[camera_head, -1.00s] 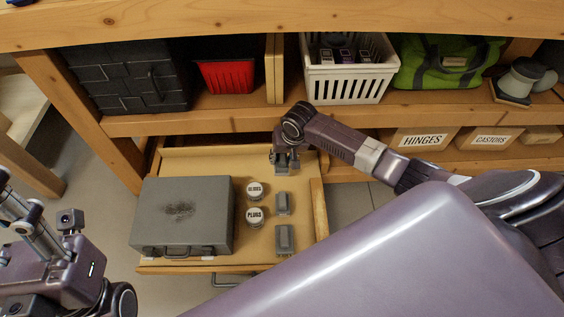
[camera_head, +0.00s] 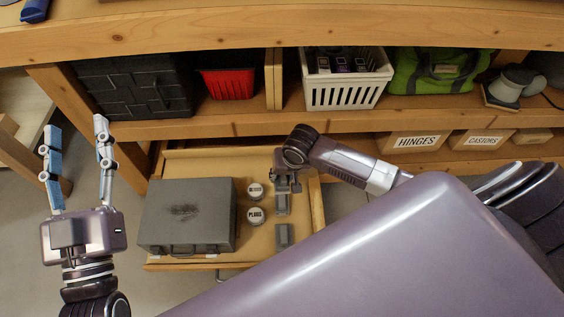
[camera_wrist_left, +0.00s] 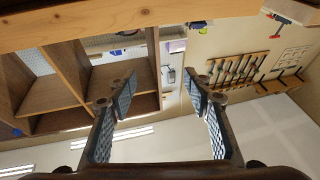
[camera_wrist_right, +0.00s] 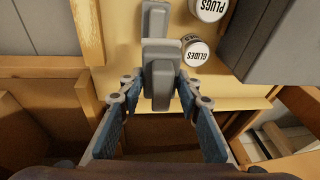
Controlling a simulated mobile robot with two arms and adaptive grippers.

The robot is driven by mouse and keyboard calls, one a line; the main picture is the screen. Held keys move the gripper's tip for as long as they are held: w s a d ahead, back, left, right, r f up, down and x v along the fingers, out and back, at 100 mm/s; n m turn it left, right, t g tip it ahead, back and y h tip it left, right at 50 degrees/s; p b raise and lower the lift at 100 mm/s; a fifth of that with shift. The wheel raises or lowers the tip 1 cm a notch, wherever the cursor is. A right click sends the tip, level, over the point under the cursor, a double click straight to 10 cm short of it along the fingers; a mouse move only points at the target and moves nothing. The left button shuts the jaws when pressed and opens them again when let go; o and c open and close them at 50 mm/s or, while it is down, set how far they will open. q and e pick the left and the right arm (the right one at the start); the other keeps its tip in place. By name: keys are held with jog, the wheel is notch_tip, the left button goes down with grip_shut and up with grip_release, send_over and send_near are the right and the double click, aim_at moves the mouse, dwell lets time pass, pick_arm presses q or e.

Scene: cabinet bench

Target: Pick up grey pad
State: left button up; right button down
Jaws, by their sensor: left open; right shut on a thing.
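A grey pad (camera_head: 282,207) lies in the open drawer, with my right gripper (camera_head: 284,184) at its far end. In the right wrist view, this grey pad (camera_wrist_right: 158,72) sits between the fingers of the right gripper (camera_wrist_right: 158,90), which is shut on it. A second grey pad (camera_head: 284,236) lies nearer the drawer front and also shows in the right wrist view (camera_wrist_right: 155,20). My left gripper (camera_head: 76,132) is open and empty, raised left of the drawer with its fingers pointing up. It also shows open in the left wrist view (camera_wrist_left: 160,90).
The drawer (camera_head: 255,262) also holds a grey metal case (camera_head: 187,215), a GLIDES jar (camera_head: 256,191) and a PLUGS jar (camera_head: 256,216). The shelf above holds a white basket (camera_head: 342,95), a red bin (camera_head: 228,83) and a green bag (camera_head: 440,68).

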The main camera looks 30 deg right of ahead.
aim_at(281, 194)
jog(key=s, duration=0.1)
jog(key=s+a+p, duration=0.1)
jog(key=s, duration=0.1)
jog(key=s+a, duration=0.1)
jog(key=shift+s+a+r+p, duration=0.1)
jog(key=shift+s+p, duration=0.2)
pick_arm(q)
notch_tip(281, 194, down, 16)
jog(key=s+a+g+y+p, duration=0.1)
jog(key=a+g+y, duration=0.1)
jog(key=g, duration=0.6)
jog(key=shift+s+a+y, duration=0.25)
jog(key=shift+y, duration=0.15)
pick_arm(e)
jog(key=shift+s+a, duration=0.35)
jog(key=shift+s, duration=0.35)
jog(key=shift+s+a, duration=0.35)
jog(key=shift+s, duration=0.3)
jog(key=shift+s+a, duration=0.35)
jog(key=shift+s, duration=0.35)
pick_arm(q)
jog(key=shift+f, duration=0.1)
